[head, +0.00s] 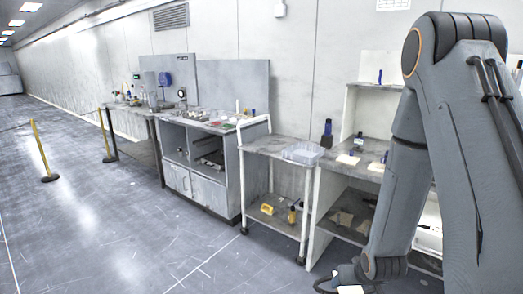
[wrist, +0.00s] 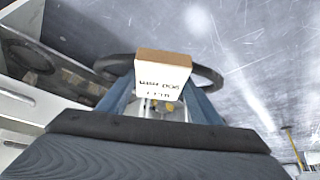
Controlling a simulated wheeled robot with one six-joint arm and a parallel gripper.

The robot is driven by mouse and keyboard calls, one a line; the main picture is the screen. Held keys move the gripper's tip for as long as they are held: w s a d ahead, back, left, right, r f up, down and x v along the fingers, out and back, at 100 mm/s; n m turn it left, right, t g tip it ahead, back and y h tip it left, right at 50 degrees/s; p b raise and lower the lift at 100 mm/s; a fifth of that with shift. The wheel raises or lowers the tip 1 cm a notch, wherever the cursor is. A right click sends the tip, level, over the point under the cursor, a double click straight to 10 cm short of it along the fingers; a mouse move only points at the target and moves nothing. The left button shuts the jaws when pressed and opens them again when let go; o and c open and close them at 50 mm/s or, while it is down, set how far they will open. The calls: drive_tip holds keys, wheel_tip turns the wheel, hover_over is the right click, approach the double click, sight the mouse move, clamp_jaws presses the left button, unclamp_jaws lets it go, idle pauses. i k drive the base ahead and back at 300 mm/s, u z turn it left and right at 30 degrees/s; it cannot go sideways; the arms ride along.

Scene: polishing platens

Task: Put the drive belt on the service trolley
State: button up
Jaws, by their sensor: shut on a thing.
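My gripper (wrist: 160,106) shows in the wrist view with its blue-grey fingers shut on the drive belt (wrist: 211,76), a dark loop with a white and tan block-like tag (wrist: 162,76) bearing small print. The tag hides the middle of the loop and part of the grip. In the head view the belt (head: 322,285) is at the bottom edge, low over the floor and partly cut off. The service trolley (head: 260,147) has white rails, a grey top and a lower shelf. It stands against the wall, up and left of my gripper, well apart from it.
A clear plastic bin (head: 303,152) occupies the trolley's right top; its left top looks clear. A yellow item (head: 267,209) is on its lower shelf. A grey cabinet (head: 205,187) adjoins it left, white shelving right. Open floor (head: 130,220) lies left, with yellow barrier posts (head: 42,152).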

sight(272, 145)
drive_tip(key=u, duration=0.45)
drive_tip(key=i, duration=1.7)
drive_tip(key=u, duration=0.2)
drive_tip(key=i, duration=1.55)
drive_tip(key=z, duration=0.25)
